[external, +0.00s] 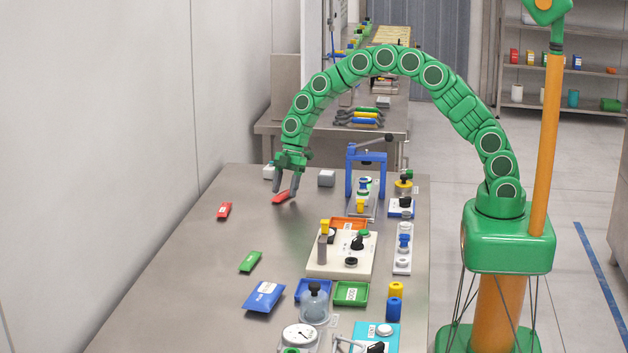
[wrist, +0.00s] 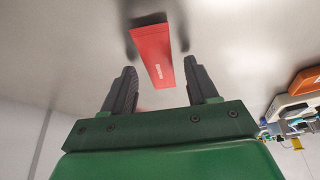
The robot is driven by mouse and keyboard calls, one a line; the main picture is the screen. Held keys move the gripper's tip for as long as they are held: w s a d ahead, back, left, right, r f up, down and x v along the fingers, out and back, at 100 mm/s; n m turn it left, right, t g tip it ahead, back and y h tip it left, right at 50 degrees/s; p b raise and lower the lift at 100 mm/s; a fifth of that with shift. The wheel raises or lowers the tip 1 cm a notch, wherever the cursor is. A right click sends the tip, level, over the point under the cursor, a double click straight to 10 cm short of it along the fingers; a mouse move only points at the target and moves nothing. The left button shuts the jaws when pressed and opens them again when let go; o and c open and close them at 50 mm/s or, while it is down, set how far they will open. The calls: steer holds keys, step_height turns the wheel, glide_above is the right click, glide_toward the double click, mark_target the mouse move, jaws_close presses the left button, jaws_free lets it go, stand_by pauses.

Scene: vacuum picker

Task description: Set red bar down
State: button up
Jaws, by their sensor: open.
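A red bar (external: 281,198) is at my gripper's fingertips, low over the far left part of the metal table (external: 190,262). My gripper (external: 285,193) points down at it with its fingers apart. In the wrist view, the red bar (wrist: 154,52) with a small white label extends beyond the open fingers (wrist: 160,72), with a gap on each side. I cannot tell whether the bar lies fully flat on the table. A second, smaller red piece (external: 224,210) with a white label lies on the table to the left.
A green piece (external: 250,261) and a blue packet (external: 264,296) lie nearer the camera. A grey block (external: 326,178) and a blue frame (external: 367,160) stand right of my gripper. A white panel with knobs (external: 320,262) is in front. The table's left middle is mostly clear.

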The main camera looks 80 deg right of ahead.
steer(key=v, duration=1.1)
steer(key=s+a+r+m, duration=0.2)
steer(key=s+a+r, duration=0.4)
steer(key=s, duration=0.4)
steer(key=s+a+r+m+g+h, duration=0.1)
steer(key=s+r+m, duration=0.1)
steer(key=s, duration=0.5)
steer(key=s+a+r+m+g, duration=0.1)
steer(key=s+a+r, duration=0.15)
steer(key=s, duration=0.35)
steer(key=s+d+m+h, duration=0.1)
steer(key=s+m, duration=0.3)
steer(key=s, duration=1)
steer(key=s+d+m+g+h, duration=0.1)
steer(key=s+d+m+h, duration=0.1)
steer(key=s, duration=1.2)
steer(key=d+m, duration=0.1)
steer(key=m, duration=0.1)
steer(key=shift+s+f+m, duration=0.3)
steer(key=shift+f, duration=0.1)
